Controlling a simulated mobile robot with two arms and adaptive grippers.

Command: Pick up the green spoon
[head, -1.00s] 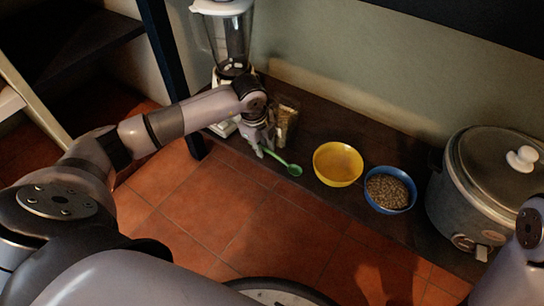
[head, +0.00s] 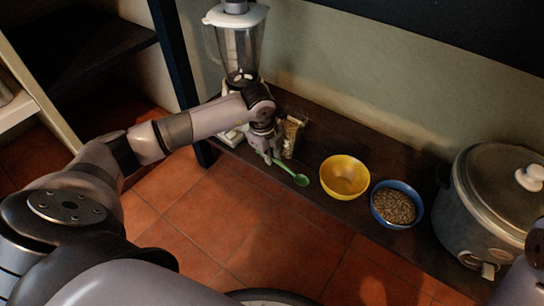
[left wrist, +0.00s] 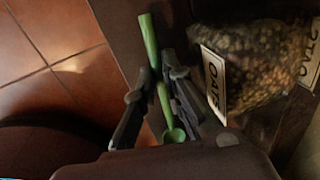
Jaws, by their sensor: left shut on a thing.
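The green spoon (head: 301,180) is at the front edge of the dark shelf, left of the yellow bowl. In the left wrist view my left gripper (left wrist: 158,84) is shut on the green spoon (left wrist: 151,42), with one finger on each side of the handle. The spoon's bowl end shows below the fingers there. I cannot tell whether the spoon is clear of the shelf. My right gripper is not in view; only part of my right arm shows at the right edge.
A bag labelled OATS (left wrist: 250,65) stands close beside the gripper. A blender (head: 240,50) is behind it. The yellow bowl (head: 344,178), a blue bowl (head: 397,205) of grain and a large cooker (head: 490,205) stand to the right. Tiled floor lies in front.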

